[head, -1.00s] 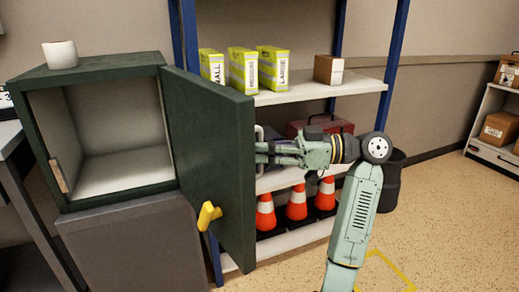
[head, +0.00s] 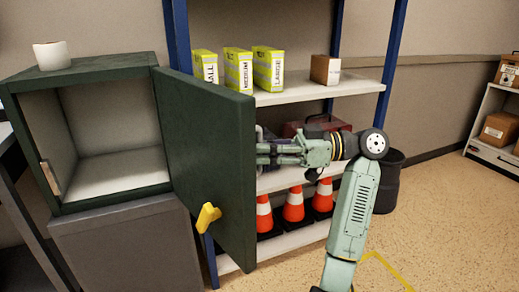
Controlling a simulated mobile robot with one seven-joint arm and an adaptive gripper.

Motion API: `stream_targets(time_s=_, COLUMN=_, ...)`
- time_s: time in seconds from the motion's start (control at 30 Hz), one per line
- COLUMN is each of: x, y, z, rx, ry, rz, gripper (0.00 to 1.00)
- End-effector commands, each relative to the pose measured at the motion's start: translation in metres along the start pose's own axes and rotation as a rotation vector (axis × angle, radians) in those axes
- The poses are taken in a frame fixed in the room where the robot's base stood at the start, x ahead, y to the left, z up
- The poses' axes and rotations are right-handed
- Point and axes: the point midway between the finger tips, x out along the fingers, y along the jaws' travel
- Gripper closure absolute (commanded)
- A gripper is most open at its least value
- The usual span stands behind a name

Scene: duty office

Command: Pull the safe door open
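The dark green safe (head: 104,78) stands on a grey cabinet at the left, and its empty inside shows. Its door (head: 198,140) is swung wide open on the right-hand side, with a yellow handle (head: 208,217) low on the face toward me. My gripper (head: 262,154) is to the right of the door, with its fingers pointing left at the door's free edge. The fingertips are partly hidden by the door edge, so I cannot tell whether they touch it or how far apart they are.
A blue-post shelf (head: 325,90) with yellow boxes (head: 238,68), a brown box (head: 325,70), a red case and orange cones (head: 293,204) stands behind the door and arm. A white roll (head: 52,56) sits on the safe.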

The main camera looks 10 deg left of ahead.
Motion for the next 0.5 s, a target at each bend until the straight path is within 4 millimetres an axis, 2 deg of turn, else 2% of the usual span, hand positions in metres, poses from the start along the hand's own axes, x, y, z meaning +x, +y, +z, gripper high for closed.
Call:
stream_targets(time_s=0.13, x=0.001, y=0.0003, z=-0.0005, rx=-0.001, ry=0.0, rz=0.0, gripper=0.69)
stream_targets(time_s=0.5, x=-0.0036, y=0.0009, z=-0.0009, rx=0.0, ry=0.0, rz=0.001, gripper=0.69)
